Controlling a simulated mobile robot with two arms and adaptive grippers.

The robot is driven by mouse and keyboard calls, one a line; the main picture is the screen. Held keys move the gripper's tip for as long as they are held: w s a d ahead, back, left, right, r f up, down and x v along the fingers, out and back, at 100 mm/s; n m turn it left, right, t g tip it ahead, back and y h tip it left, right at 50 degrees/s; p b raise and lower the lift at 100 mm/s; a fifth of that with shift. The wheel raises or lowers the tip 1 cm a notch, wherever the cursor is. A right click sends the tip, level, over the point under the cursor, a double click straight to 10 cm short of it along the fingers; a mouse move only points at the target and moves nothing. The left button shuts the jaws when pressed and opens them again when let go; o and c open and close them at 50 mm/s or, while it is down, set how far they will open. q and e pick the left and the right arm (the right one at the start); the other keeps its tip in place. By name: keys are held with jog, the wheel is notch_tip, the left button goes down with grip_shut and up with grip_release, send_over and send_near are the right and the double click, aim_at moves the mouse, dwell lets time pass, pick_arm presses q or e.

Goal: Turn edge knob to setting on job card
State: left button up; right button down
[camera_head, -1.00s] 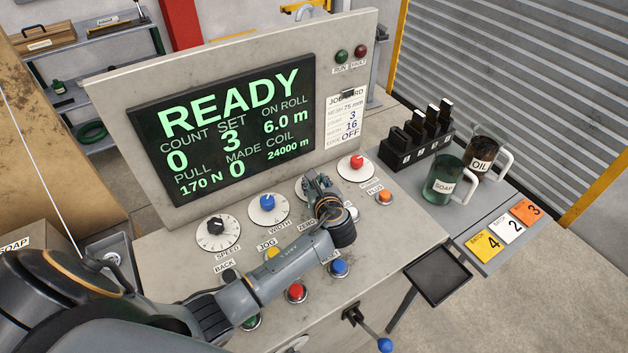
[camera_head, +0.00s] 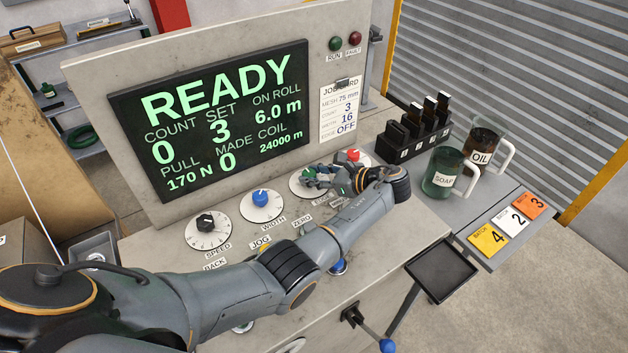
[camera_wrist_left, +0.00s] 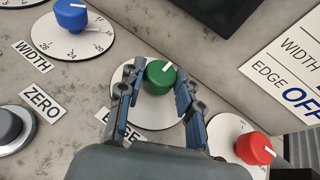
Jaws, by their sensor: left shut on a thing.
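The green edge knob (camera_wrist_left: 159,80) stands on a round white dial (camera_wrist_left: 152,118) in the left wrist view, its white pointer line towards the upper right. My left gripper (camera_wrist_left: 160,72) is shut on it, one finger on each side. In the head view the left gripper (camera_head: 327,178) is over the same dial (camera_head: 300,187), and the hand hides most of the knob. The job card (camera_head: 341,108) on the panel reads EDGE OFF; part of it shows in the wrist view (camera_wrist_left: 294,72). The dial's marks are hidden or unreadable. My right gripper is not in view.
A red knob (camera_wrist_left: 255,148) sits close to the right finger. The blue width knob (camera_wrist_left: 70,14) and a grey zero button (camera_wrist_left: 11,127) are to the left. The READY screen (camera_head: 212,120) rises behind. Mugs (camera_head: 443,173) and a black rack (camera_head: 413,143) stand at right.

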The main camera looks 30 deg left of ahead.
pick_arm(q)
jog(key=shift+n+g, duration=0.3)
jog(key=o, duration=1.2)
jog(key=shift+c, duration=0.2)
jog(key=shift+v, duration=3.65)
